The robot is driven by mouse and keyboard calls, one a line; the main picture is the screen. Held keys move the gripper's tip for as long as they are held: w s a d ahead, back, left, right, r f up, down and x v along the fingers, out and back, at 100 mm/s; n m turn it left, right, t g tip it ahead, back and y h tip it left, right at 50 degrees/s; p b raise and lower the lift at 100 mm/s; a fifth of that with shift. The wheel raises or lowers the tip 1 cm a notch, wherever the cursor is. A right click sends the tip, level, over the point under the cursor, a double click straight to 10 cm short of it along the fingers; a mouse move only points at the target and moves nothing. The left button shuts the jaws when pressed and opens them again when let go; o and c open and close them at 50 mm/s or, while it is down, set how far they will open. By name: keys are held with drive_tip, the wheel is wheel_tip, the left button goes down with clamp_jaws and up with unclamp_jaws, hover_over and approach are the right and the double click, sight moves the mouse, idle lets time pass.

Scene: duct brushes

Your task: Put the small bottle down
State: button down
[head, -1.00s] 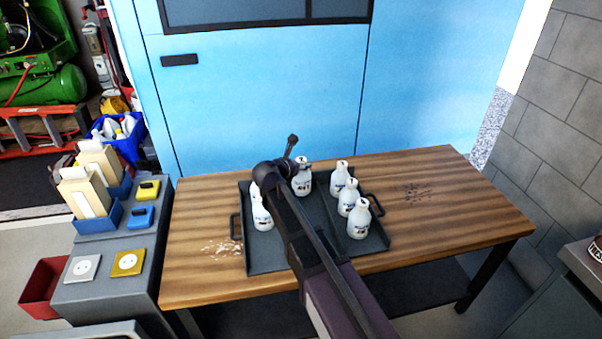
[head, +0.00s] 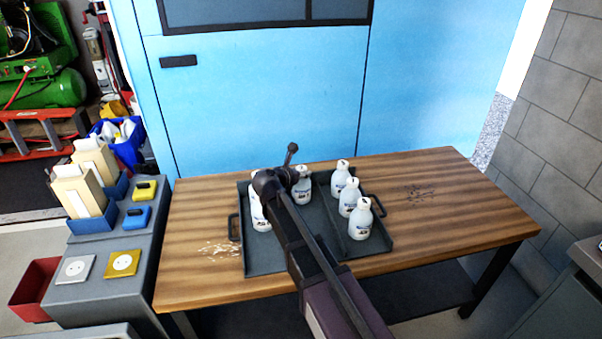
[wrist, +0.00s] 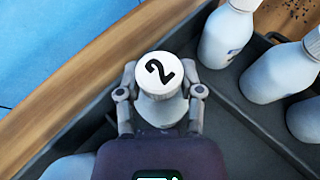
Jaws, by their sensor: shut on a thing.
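My gripper (wrist: 159,80) is shut around the neck of a small white bottle (wrist: 160,110), with one finger on each side. Its white cap is marked "2". In the head view this bottle (head: 303,192) is upright over the far part of the tray's left compartment, partly hidden by my arm. I cannot tell whether its base touches the tray floor. The dark grey tray (head: 265,262) lies on the wooden table.
Three similar bottles (head: 361,222) stand right of the tray's divider. Another bottle (head: 258,212) stands at the left, partly behind my arm. A grey bench (head: 105,285) with sockets and boxes stands at the left.

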drive_tip(key=shift+c, duration=1.2)
unclamp_jaws()
drive_tip(key=shift+r, duration=0.15)
drive_tip(key=p+v, duration=0.5)
drive_tip(key=v, duration=0.7)
